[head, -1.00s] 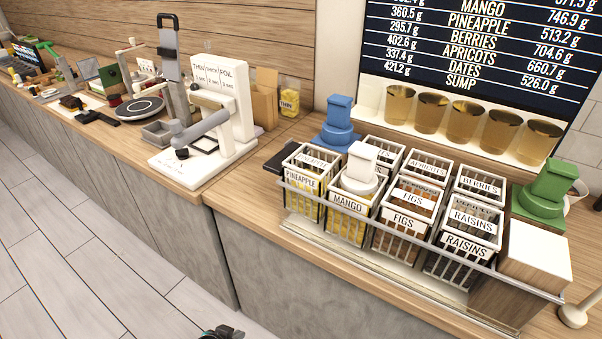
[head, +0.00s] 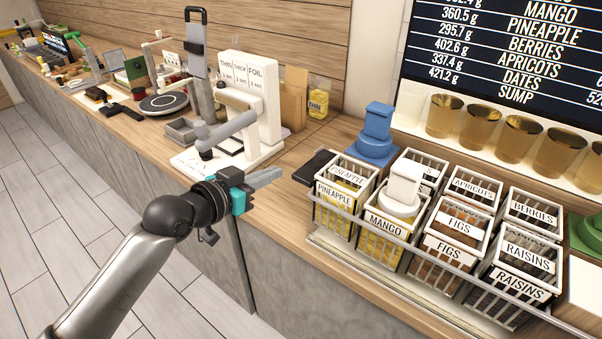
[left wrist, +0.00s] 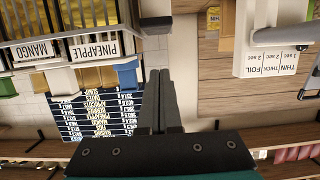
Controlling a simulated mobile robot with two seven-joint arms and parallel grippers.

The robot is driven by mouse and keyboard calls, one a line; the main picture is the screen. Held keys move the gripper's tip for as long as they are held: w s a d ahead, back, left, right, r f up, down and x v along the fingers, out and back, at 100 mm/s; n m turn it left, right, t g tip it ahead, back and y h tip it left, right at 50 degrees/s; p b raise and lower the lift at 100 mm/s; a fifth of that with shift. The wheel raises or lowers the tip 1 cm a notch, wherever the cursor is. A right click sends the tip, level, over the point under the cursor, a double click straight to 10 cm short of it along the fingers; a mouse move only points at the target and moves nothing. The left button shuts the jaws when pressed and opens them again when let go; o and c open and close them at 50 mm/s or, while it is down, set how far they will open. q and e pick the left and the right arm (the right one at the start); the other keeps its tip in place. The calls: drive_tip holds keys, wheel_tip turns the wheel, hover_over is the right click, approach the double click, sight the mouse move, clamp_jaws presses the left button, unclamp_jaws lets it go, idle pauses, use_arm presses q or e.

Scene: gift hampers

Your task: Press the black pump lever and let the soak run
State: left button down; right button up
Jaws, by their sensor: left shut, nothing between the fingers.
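A white machine (head: 262,90) marked THIN, THICK and FOIL stands on the counter in the head view. I cannot tell for sure which part is the black pump lever. My left gripper (head: 278,174) is shut and empty, above the counter in front of the white machine, apart from it. In the upside-down left wrist view, its fingers (left wrist: 159,74) lie together and the machine (left wrist: 278,45) is at upper right. My right gripper is not in view.
Labelled baskets (head: 345,195) in a wire rack stand right of the gripper, with a blue stepped piece (head: 376,135) behind. A dark flat object (head: 314,167) lies between rack and machine. A round black plate (head: 163,104) is farther left.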

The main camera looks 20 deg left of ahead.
use_arm(q)
drive_tip(key=shift+d+r, duration=0.1)
drive_tip(key=shift+r, duration=0.4)
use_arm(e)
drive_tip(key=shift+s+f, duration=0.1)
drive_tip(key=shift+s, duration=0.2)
use_arm(q)
hover_over(302, 178)
wheel_tip(302, 178, down, 2)
drive_tip(key=shift+s+f, duration=0.1)
drive_tip(key=shift+f, duration=0.15)
drive_tip(key=shift+s+f+b, duration=0.15)
drive_tip(key=shift+f+b, duration=0.4)
drive_tip(key=shift+f, duration=1.5)
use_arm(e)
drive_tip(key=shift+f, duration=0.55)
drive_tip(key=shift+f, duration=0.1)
